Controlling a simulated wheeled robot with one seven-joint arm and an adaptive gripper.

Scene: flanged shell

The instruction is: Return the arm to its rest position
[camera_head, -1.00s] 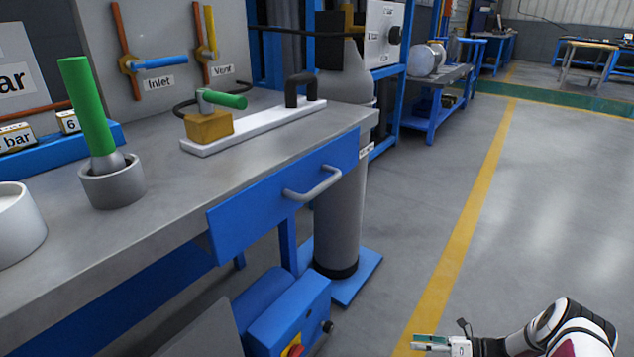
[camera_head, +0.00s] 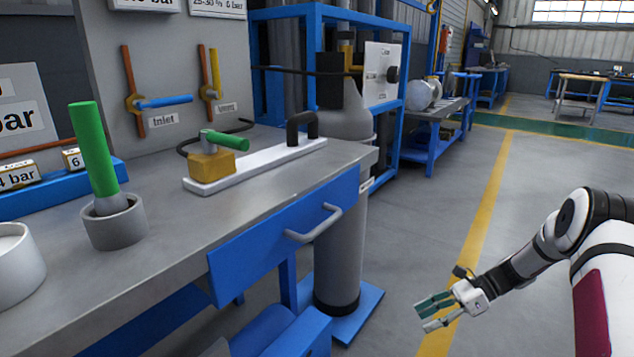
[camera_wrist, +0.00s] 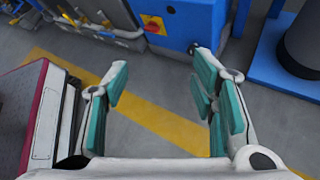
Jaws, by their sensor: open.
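My gripper (camera_head: 434,313) is at the lower right of the head view, over the floor and the yellow line, to the right of the workbench. Its teal-padded fingers are apart and nothing is between them. My white and dark arm reaches in from the right edge. In the wrist view my gripper (camera_wrist: 165,100) shows both fingers spread, with bare grey floor and the yellow line (camera_wrist: 130,105) beyond them. It touches nothing that I can see.
The workbench (camera_head: 170,255) with its blue drawer (camera_head: 265,240) stands on the left. A grey cylinder (camera_head: 338,255) stands on a blue base beside it. A blue box with a red knob (camera_wrist: 153,24) is ahead in the wrist view. Floor at right is clear.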

